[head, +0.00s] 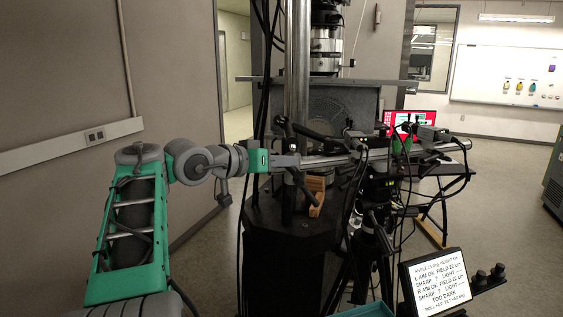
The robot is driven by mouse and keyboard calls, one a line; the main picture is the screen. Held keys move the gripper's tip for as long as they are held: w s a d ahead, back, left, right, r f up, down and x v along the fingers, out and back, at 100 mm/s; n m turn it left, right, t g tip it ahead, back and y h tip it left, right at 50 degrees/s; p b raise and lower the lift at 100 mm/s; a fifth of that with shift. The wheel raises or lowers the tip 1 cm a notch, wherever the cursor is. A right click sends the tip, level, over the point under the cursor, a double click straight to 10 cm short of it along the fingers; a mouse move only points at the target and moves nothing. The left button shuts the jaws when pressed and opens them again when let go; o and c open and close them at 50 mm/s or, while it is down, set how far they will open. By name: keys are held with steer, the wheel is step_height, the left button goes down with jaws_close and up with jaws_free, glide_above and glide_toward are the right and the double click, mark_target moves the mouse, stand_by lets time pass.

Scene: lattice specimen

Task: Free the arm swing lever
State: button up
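My gripper (283,160) is at the end of my teal and grey arm, against the clamp area of the upright metal column (298,70). Its fingertips are small and merge with the dark parts there, so I cannot tell whether they are open or shut. A dark lever-like handle (282,122) sits on the column just above my gripper. Another black handle (316,132) slants to its right. I cannot tell which one is the arm swing lever. A metal cross arm (325,160) runs right from the column and carries cameras (432,133).
A wooden piece (316,190) stands below the clamp on the dark pedestal (282,245). Cables and black tripod-like parts (375,235) crowd the right side. A lit screen (436,284) at lower right reads "TOO DARK". Open floor (505,200) lies right.

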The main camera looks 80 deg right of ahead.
steer(key=shift+o, duration=1.1)
steer(key=b+v, duration=0.1)
steer(key=v, duration=0.7)
steer(key=shift+w+f, duration=0.1)
